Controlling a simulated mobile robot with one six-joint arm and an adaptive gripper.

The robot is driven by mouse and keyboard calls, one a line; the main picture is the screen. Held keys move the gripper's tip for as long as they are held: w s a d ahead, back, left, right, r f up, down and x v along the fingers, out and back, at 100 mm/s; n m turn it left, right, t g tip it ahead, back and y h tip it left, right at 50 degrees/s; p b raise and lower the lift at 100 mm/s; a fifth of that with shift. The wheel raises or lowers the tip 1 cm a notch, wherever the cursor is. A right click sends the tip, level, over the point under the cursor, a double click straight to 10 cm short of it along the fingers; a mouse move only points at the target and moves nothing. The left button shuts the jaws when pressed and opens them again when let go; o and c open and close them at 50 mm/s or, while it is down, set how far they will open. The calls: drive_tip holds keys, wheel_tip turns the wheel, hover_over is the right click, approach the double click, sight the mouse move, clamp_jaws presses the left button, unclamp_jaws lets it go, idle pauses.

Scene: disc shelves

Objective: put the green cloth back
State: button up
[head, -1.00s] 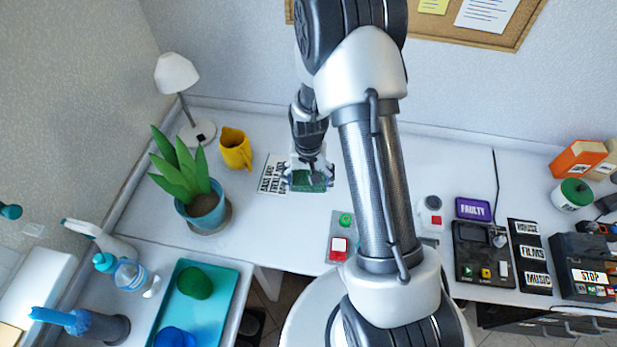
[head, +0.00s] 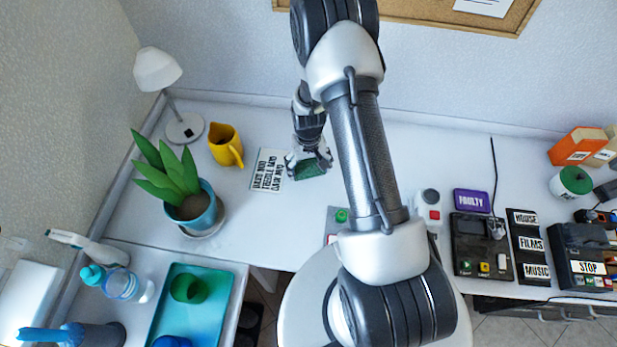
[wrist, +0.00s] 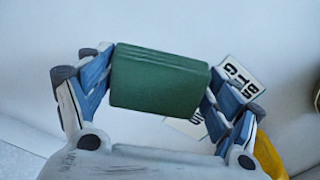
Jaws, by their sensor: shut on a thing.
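The green cloth (head: 311,169) looks like a thick folded block with grooves along one edge. My gripper (head: 308,158) is shut on it over the back of the white desk. In the wrist view the cloth (wrist: 158,80) sits between the two blue-padded fingers (wrist: 152,95), one on each side. The head view does not show clearly how high it is above the desk. A white card with black lettering (head: 267,170) lies just left of the cloth.
A teal tray (head: 222,305) holds a green item and a blue item. Labelled devices (head: 481,246) fill the right side. The desk behind my arm is clear.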

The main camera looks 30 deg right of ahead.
sight(309, 181)
drive_tip(key=shift+f+b, duration=0.55)
drive_tip(key=shift+f, duration=2.15)
drive_tip(key=shift+f, duration=0.15)
drive_tip(key=o, duration=1)
drive_tip(key=shift+c, duration=0.2)
